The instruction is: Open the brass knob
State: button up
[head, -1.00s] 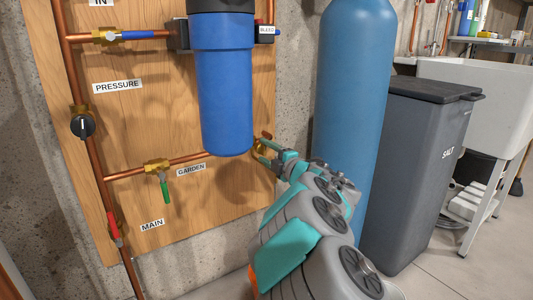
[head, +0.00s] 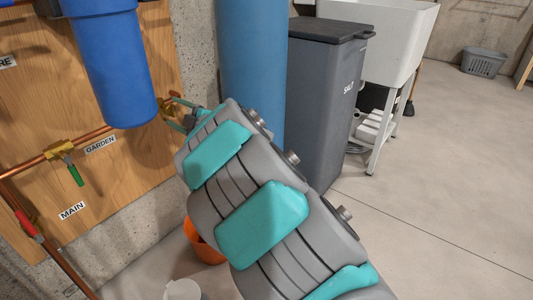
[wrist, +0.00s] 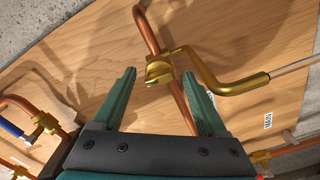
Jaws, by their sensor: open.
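A brass fitting (wrist: 158,70) on a copper pipe lies between the tips of my open gripper (wrist: 159,75) in the wrist view. A bent brass tube (wrist: 228,82) runs right from it, past the right finger. No round knob is clearly made out. I cannot tell whether the fingers touch the brass. In the head view the brass piece (head: 172,105) is at the board's right edge, partly hidden by my gripper (head: 179,118), whose teal fingers reach it from the right. My arm covers the area below.
A blue filter housing (head: 112,70) hangs left of it and a blue tank (head: 252,60) stands right. The GARDEN valve (head: 62,150) and red-handled MAIN valve (head: 26,224) are on the board. An orange bucket (head: 204,248), white bucket (head: 182,290) and salt bin (head: 322,110) stand on the floor.

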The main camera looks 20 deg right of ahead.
jog(key=m+p, duration=0.6)
jog(key=shift+r+m, duration=0.3)
jog(key=m+p, duration=0.5)
jog(key=p, duration=0.1)
jog(key=s+d+f+m+g+h+b, duration=0.2)
jog(key=s+d+f+g+h+b, duration=0.1)
jog(key=s+d, duration=0.7)
jog(key=s+d+f+m+g+h+b, duration=0.3)
jog(key=s+d+f+g+h, duration=0.1)
jog(key=s+d+h, duration=0.4)
jog(key=shift+s+d+f+m, duration=0.3)
jog(key=shift+s+d+f, duration=0.35)
jog(key=shift+s+d, duration=0.9)
jog(key=shift+s+a, duration=0.15)
jog(key=shift+a, duration=0.1)
